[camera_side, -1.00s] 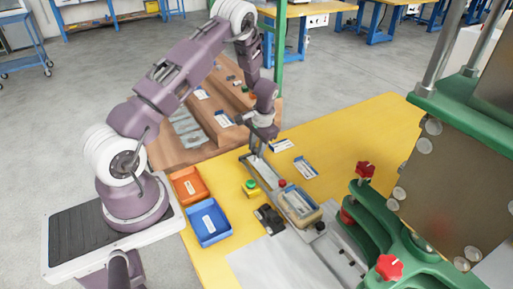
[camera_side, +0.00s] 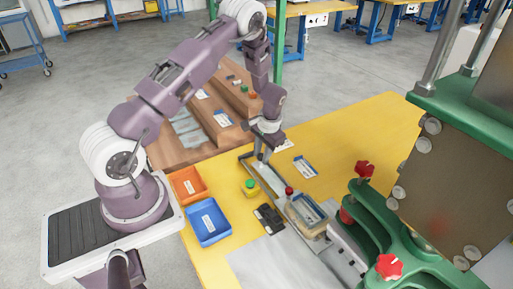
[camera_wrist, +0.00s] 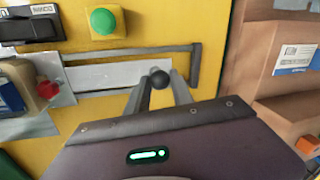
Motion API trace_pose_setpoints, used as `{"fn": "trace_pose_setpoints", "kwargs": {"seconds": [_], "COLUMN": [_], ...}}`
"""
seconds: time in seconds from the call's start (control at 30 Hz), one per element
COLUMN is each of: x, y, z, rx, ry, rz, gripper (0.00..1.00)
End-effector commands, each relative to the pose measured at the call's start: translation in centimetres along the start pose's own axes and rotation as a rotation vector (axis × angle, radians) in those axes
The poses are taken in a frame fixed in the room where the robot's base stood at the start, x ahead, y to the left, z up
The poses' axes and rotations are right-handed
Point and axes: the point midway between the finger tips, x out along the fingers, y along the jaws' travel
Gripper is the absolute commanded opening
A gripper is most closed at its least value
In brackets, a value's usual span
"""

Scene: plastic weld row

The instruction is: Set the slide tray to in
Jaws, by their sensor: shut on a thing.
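My gripper (camera_side: 262,157) is at the rail's outer end.
The green press (camera_side: 375,225) with red star knobs stands at the right. A green button on a yellow box (camera_side: 250,187) and a black switch block (camera_side: 268,217) sit beside the rail. An orange bin (camera_side: 187,186) and a blue bin (camera_side: 206,223) are at the left.

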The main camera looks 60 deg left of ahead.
Motion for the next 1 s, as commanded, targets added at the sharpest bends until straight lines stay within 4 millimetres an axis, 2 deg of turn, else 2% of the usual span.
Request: {"fn": "trace_pose_setpoints", "kwargs": {"seconds": [0.03, 0.1, 0.3, 0.47, 0.73, 0.77, 0.8, 0.87, 1.0], "x": [-0.4, -0.8, -1.6, -1.8, -1.8, -1.8, -1.8, -1.8, -1.8], "y": [1.6, 3.6, 7.7, 8.9, 8.9, 8.9, 8.9, 8.9, 8.9], "z": [0.2, 0.6, 1.4, 1.7, 1.7, 1.7, 1.7, 1.7, 1.8], "rx": [0.007, 0.007, 0.004, 0.0, -0.002, -0.002, -0.002, -0.001, -0.001], "ry": [0.004, 0.004, 0.005, 0.005, 0.005, 0.005, 0.005, 0.005, 0.003], "rz": [0.001, 0.001, 0.0, 0.0, 0.0, 0.0, 0.0, 0.0, 0.0], "gripper": [0.0, 0.0, 0.0, 0.0, 0.0, 0.3, 0.37, 0.49, 0.49]}}
